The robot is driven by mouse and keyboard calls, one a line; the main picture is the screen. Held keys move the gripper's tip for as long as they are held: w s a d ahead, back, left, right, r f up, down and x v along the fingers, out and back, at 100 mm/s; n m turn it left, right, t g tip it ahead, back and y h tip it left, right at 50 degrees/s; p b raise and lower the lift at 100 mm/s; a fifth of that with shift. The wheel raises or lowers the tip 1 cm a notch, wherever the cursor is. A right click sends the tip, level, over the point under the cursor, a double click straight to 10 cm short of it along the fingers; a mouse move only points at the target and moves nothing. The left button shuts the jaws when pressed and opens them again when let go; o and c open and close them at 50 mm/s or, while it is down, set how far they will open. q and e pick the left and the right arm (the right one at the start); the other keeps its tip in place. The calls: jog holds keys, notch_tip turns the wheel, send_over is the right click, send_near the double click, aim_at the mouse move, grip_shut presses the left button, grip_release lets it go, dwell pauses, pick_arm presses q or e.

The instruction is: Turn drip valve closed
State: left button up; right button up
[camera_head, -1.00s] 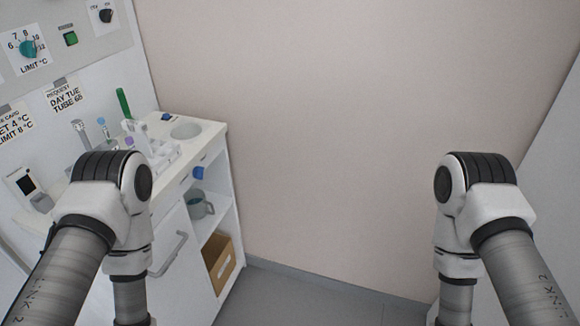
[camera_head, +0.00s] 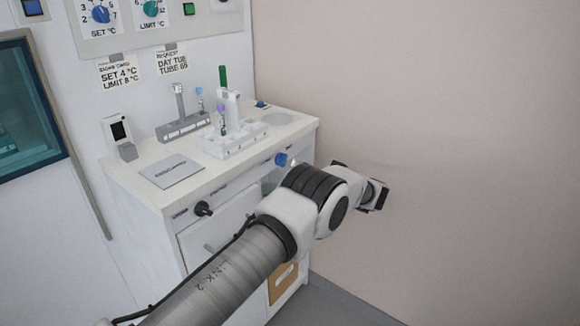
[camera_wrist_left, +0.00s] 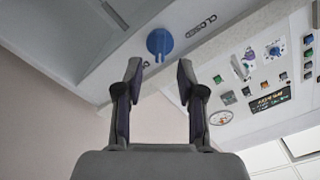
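The drip valve looks to be the blue knob (camera_head: 281,159) on the front edge of the white counter, at its right half. It also shows in the left wrist view as a round blue knob (camera_wrist_left: 160,43) with a bar handle, and a "CLOSED" label is printed to its right. My left gripper (camera_head: 377,195) is to the right of the counter in the head view. In the left wrist view its two fingers (camera_wrist_left: 160,72) are apart and empty, with the knob beyond and between the tips, not touched. My right gripper is not in view.
The counter (camera_head: 150,206) carries a tube rack (camera_head: 235,143), a grey holder (camera_head: 184,127), a grey plate (camera_head: 171,171) and a small device (camera_head: 119,138). A black knob (camera_head: 203,209) sits on the front at left. The wall at right is bare.

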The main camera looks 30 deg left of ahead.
aim_at(286, 161)
pick_arm(q)
jog(key=a, duration=0.4)
jog(key=shift+w+a, duration=0.2)
jog(key=shift+a, duration=0.15)
grip_shut()
